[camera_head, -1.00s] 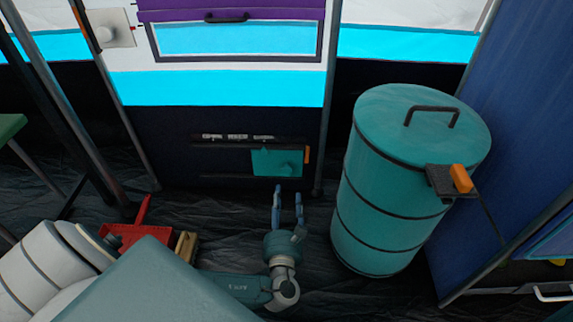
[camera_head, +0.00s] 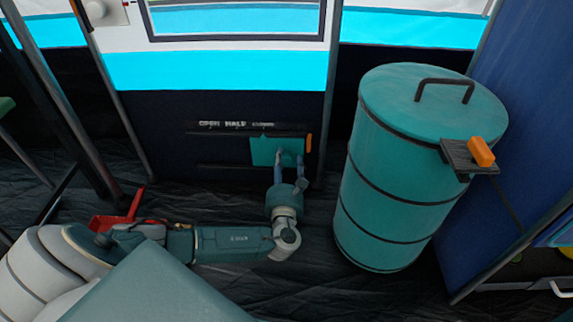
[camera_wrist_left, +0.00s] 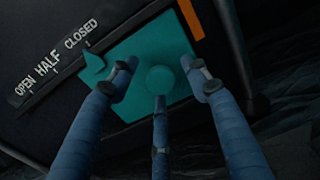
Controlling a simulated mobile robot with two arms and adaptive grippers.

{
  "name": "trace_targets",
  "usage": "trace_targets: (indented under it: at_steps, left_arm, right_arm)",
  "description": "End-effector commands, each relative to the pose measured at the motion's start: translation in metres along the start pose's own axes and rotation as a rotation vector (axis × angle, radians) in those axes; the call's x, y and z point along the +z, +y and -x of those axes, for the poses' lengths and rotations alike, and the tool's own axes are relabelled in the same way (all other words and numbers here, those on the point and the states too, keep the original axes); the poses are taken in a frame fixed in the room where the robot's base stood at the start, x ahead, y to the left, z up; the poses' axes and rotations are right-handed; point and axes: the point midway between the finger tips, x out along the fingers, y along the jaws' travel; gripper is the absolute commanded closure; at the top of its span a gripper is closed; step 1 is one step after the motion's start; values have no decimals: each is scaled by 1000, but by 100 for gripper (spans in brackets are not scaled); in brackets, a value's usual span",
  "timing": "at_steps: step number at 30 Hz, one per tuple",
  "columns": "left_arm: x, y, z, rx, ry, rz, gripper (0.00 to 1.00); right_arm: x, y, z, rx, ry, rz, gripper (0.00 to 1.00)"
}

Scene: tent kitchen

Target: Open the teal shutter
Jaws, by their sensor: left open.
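The teal shutter (camera_head: 264,150) is a small panel on rails low in the dark wall. In the left wrist view the teal shutter (camera_wrist_left: 140,55) has a round knob (camera_wrist_left: 160,79) and a pointer near the word CLOSED on a label strip (camera_wrist_left: 55,62) reading OPEN, HALF, CLOSED. My left gripper (camera_head: 288,160) is open in front of the shutter. In the left wrist view its blue fingers (camera_wrist_left: 160,90) are spread around the knob; I cannot tell whether they touch it. The fingers hide part of the shutter in the head view. My right gripper is not in view.
An orange strip (camera_head: 309,143) is at the shutter's right end. A large teal barrel (camera_head: 400,190) with a black lid handle stands close on the right. A red dustpan-like thing (camera_head: 130,212) lies on the left, partly behind my arm. Dark floor lies between.

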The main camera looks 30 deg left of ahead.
Motion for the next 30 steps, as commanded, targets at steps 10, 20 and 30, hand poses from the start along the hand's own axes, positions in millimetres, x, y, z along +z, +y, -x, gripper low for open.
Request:
trace_targets:
  at_steps: [10, 20, 30]
  left_arm:
    - [0, 0, 0, 0, -1, 1, 100]
    - [4, 19, 0, 2, -2, -5, 100]
    - [6, 99, 1, 2, -3, -7, 100]
  right_arm:
    - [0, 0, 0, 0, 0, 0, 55]
    - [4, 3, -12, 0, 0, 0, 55]
    - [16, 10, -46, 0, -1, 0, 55]
